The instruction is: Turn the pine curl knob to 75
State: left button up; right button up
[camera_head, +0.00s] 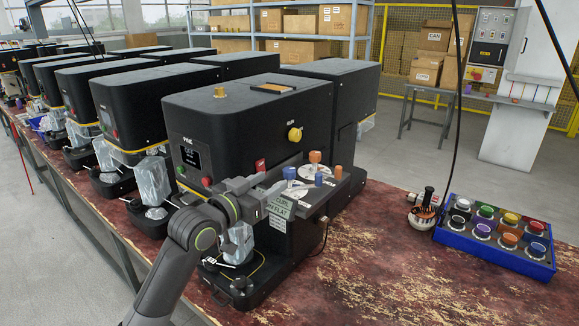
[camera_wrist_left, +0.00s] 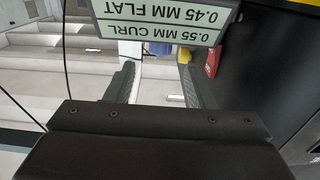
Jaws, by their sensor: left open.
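The nearest black machine (camera_head: 250,115) bears a label that seems to read PINE. On its side shelf are a blue knob (camera_head: 289,173) at a pale round dial (camera_head: 298,190) and orange knobs, one of them tall (camera_head: 315,157). I cannot tell for certain which is the curl knob. A sign (camera_head: 281,208), also in the left wrist view (camera_wrist_left: 160,22), reads 0.55 MM CURL, 0.45 MM FLAT. My left gripper (camera_head: 275,187) is close in front of the dial. In the left wrist view its fingers (camera_wrist_left: 156,80) are apart, with a blue thing (camera_wrist_left: 159,48) beyond them.
A yellow knob (camera_head: 295,134) and a red button (camera_head: 260,165) are on the machine's side. A blue tray (camera_head: 490,258) of several coloured caps and a small dark-handled tool (camera_head: 424,208) stand to the right. The worn red bench (camera_head: 380,270) is clear in front.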

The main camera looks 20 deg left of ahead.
aim_at(285, 172)
pick_arm(q)
jog(key=p+x, duration=0.1)
jog(key=x, duration=0.7)
jog(key=shift+w+d+p, duration=0.1)
jog(key=shift+w+p, duration=0.15)
jog(key=shift+p, duration=0.15)
jog(key=shift+c, duration=0.4)
